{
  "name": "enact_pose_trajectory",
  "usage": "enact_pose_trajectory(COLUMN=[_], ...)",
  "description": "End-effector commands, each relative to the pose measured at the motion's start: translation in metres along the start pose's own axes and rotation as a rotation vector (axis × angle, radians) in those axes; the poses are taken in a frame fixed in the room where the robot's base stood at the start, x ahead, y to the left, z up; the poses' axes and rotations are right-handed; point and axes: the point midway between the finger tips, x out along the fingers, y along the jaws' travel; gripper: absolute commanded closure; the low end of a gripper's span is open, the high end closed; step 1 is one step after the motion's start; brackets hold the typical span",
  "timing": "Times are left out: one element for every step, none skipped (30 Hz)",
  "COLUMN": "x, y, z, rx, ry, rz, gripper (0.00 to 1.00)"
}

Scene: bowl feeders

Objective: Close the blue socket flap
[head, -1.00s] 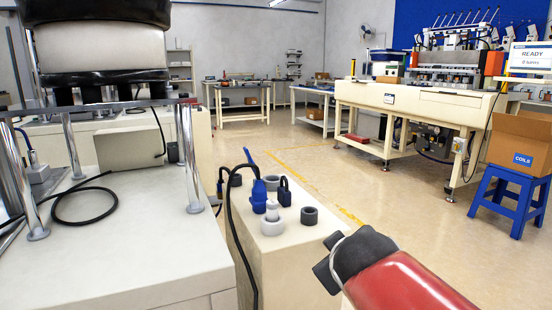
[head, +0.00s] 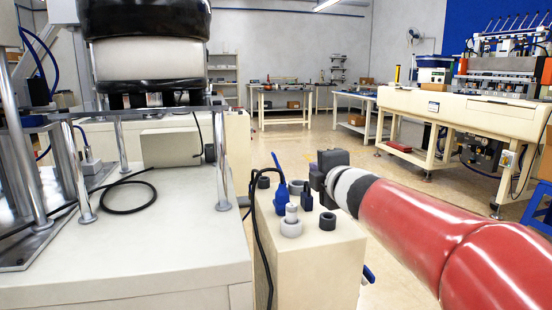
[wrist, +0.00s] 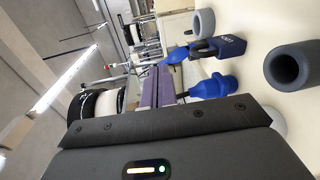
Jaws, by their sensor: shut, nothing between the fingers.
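The blue socket (head: 280,199) is on top of the cream box, and its thin blue flap (head: 276,161) stands raised above it. In the wrist view, a blue socket body (wrist: 212,87) shows close past the fingers, with another blue part (wrist: 178,54) beside it. I cannot tell surely which of these is the flap. My gripper (head: 322,168) is shut and empty, above the back right of the box top and to the right of the flap.
The cream box (head: 325,262) also carries a dark navy plug (head: 306,201), a pale grey stepped fitting (head: 291,224) and grey rings (head: 327,222). A black cable (head: 259,235) hangs over its front left. A cream machine base (head: 170,240) stands left. Open floor lies behind.

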Motion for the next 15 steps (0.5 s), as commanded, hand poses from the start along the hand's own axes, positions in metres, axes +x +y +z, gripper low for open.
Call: enact_pose_trajectory(x=[0.012, 0.018, 0.025, 0.030, 0.034, 0.037, 0.039, 0.041, 0.043, 0.046, 0.048, 0.053, 0.057, 0.061, 0.068], y=[0.004, 0.005, 0.006, 0.007, 0.007, 0.007, 0.007, 0.006, 0.006, 0.006, 0.006, 0.006, 0.006, 0.006, 0.005], z=[-0.008, -0.013, -0.020, -0.025, -0.030, -0.035, -0.038, -0.041, -0.043, -0.044, -0.045, -0.046, -0.048, -0.049, -0.051], rx=[-0.064, -0.107, -0.162, -0.198, -0.231, -0.266, -0.283, -0.298, -0.310, -0.315, -0.317, -0.316, -0.315, -0.315, -0.313], ry=[0.057, 0.094, 0.143, 0.176, 0.207, 0.239, 0.257, 0.272, 0.283, 0.287, 0.289, 0.290, 0.289, 0.289, 0.290], rz=[0.010, 0.017, 0.027, 0.034, 0.040, 0.047, 0.050, 0.053, 0.056, 0.057, 0.057, 0.056, 0.057, 0.056, 0.056], gripper=[1.00, 1.00, 1.00, 1.00, 1.00, 1.00, 1.00, 1.00, 1.00, 1.00, 1.00, 1.00, 1.00, 1.00, 1.00])
